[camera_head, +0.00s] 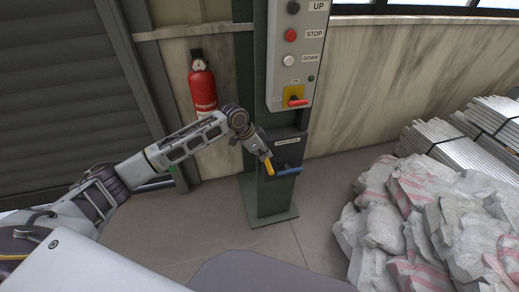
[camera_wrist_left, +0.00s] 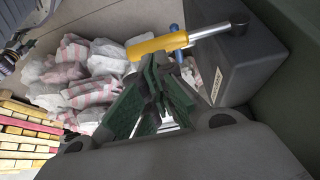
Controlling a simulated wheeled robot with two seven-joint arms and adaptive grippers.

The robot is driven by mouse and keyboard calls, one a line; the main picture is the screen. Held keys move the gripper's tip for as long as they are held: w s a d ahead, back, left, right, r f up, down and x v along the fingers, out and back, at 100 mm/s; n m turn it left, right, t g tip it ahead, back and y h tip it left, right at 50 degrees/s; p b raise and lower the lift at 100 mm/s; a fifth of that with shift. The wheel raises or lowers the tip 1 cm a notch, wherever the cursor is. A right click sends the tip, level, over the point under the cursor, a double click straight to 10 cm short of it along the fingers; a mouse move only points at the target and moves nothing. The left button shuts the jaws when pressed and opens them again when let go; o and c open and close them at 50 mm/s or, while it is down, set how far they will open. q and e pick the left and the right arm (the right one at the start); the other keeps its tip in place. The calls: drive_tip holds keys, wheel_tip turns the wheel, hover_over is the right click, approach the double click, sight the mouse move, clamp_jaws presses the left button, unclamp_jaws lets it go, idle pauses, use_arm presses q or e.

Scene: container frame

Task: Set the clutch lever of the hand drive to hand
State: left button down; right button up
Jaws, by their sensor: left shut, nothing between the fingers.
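The clutch lever has a yellow grip (camera_head: 268,166) and sticks out from the dark hand drive box (camera_head: 287,147) on the green post. In the left wrist view the yellow grip (camera_wrist_left: 158,44) sits on a short metal rod that comes out of the box (camera_wrist_left: 250,62). A blue crank handle (camera_head: 289,172) is just right of the lever, partly hidden behind it in the wrist view. My left gripper (camera_head: 262,153) is shut and empty, with its fingertips close to the yellow grip; I cannot tell whether they touch. My right gripper is not in view.
A control panel (camera_head: 309,72) with UP, STOP and DOWN buttons and a red-handled switch (camera_head: 297,102) is above the box. A red fire extinguisher (camera_head: 203,88) hangs behind my left arm. White sacks (camera_head: 450,215) fill the right floor. Floor left of the post is clear.

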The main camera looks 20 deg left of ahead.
sight(268, 165)
use_arm(q)
drive_tip(key=shift+x, duration=1.95)
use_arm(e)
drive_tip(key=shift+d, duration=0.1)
